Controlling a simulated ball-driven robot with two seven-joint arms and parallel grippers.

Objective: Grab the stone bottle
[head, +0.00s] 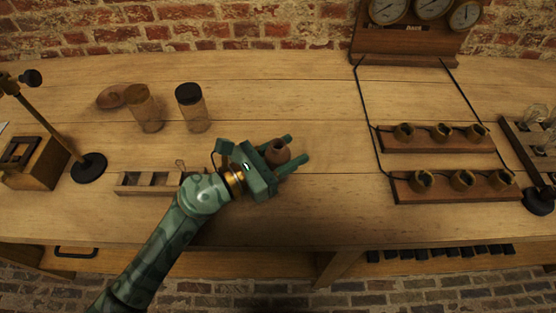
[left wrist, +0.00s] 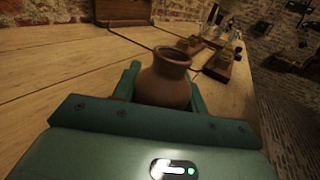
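The stone bottle (head: 277,152), a small brown round-bodied vessel with a narrow neck and flared lip, is near the middle of the table. My green left gripper (head: 293,150) has one finger on each side of it. In the left wrist view the bottle (left wrist: 166,82) is upright between the two fingers (left wrist: 163,90), close to both. I cannot tell whether the fingers press on it or whether it rests on the table; its base is hidden. My right gripper is not in view.
A small wooden compartment box (head: 150,182) is left of the gripper. A lamp stand (head: 88,167) is at far left. The table behind the bottle is clear.

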